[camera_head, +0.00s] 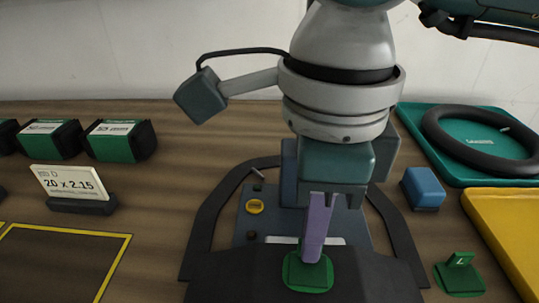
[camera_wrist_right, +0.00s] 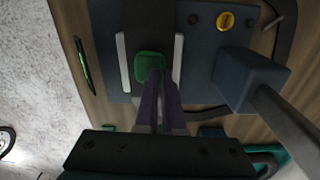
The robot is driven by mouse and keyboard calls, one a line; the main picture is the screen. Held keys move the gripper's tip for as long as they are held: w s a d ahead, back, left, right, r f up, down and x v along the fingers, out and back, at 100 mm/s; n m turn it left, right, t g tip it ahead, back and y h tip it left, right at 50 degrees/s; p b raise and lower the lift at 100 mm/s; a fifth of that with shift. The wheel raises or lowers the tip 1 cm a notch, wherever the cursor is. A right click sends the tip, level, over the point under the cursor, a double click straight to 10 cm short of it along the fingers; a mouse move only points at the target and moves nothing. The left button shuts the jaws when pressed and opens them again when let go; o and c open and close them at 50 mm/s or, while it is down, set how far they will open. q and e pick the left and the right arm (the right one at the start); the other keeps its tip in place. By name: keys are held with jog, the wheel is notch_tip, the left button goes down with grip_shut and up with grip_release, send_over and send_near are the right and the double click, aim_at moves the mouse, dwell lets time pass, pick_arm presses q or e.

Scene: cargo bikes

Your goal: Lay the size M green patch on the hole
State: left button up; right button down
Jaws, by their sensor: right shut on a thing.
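My right gripper (camera_head: 314,255) points down in the middle of the head view, its purple fingers shut on a green patch (camera_head: 300,275). The patch also shows at the fingertips in the right wrist view (camera_wrist_right: 149,62). It is over the dark, wide front stretch of a black tube (camera_head: 225,270) at the blue-grey stand (camera_head: 243,225). I cannot tell if it touches the tube. No hole is visible; the patch and fingers may cover it. Another green patch piece, marked L (camera_head: 461,278), sits on the bench at right. My left gripper is not in view.
A teal tray (camera_head: 425,118) with a black ring (camera_head: 440,140) is at the back right, with a blue block (camera_head: 423,188) and a yellow tray (camera_head: 500,230) nearer. Green-black boxes (camera_head: 120,148), a size sign (camera_head: 72,185) and a yellow-outlined area (camera_head: 60,262) are at left.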

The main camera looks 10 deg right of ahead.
jog(key=c, duration=1)
grip_release()
jog(key=shift+o, duration=0.2)
